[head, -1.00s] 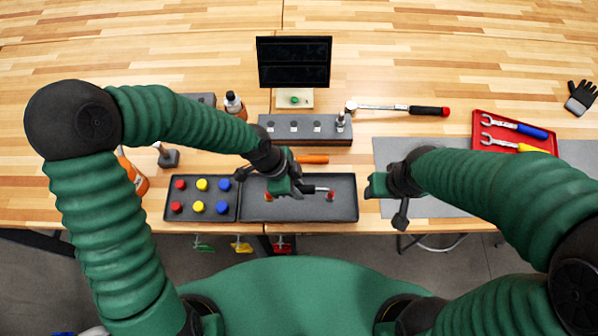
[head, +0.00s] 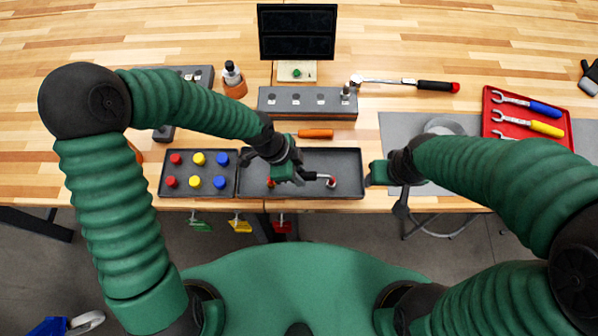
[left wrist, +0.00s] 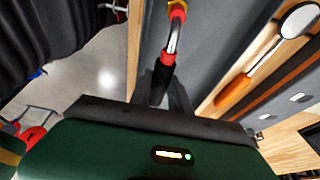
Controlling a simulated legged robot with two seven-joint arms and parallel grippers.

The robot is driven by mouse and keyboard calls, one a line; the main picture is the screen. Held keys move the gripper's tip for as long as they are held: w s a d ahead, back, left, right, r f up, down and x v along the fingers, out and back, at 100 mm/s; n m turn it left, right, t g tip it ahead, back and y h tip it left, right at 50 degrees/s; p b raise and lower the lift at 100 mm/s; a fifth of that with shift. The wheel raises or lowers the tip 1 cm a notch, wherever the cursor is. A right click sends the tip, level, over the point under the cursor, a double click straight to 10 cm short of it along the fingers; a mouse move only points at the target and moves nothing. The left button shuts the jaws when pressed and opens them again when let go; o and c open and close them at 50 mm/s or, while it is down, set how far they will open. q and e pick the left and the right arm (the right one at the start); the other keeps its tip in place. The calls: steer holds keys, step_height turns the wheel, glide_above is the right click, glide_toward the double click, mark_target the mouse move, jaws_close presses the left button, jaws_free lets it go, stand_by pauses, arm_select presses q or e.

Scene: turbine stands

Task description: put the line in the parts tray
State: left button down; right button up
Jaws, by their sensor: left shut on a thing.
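The parts tray (head: 345,160) is a dark shallow tray at the table's front edge. My left gripper (head: 292,172) is over its left half, shut on the line (head: 318,177). The line is short, with a bent metallic part, a black section and red ends; one red end (head: 331,182) shows to the right of the gripper. In the left wrist view the line (left wrist: 174,42) runs from the fingers to a red and yellow fitting, over the grey tray floor. I cannot tell whether it touches the floor. My right gripper (head: 388,182) is beside the tray's right end; its jaw opening is unclear.
A tray of coloured caps (head: 230,158) adjoins on the left. An orange-handled tool (head: 316,133), shown as an inspection mirror in the wrist view, lies behind the parts tray. Farther back are a socket block (head: 310,112) and a ratchet (head: 405,82). A red wrench tray (head: 492,120) is at right.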

arm_select(q)
steer(key=shift+w+f, duration=0.2)
steer(key=shift+f, duration=0.1)
steer(key=shift+s+d+f+b, duration=0.15)
steer(key=shift+s+b, duration=0.15)
steer(key=shift+s, duration=0.05)
steer(key=shift+s+f, duration=0.2)
steer(key=shift+f, duration=0.2)
steer(key=c, duration=1.6)
jaws_free()
steer(key=o, duration=0.5)
steer(key=shift+w+d, duration=0.1)
steer(key=shift+w, duration=0.3)
steer(key=shift+c, duration=0.2)
steer(key=shift+o, duration=0.7)
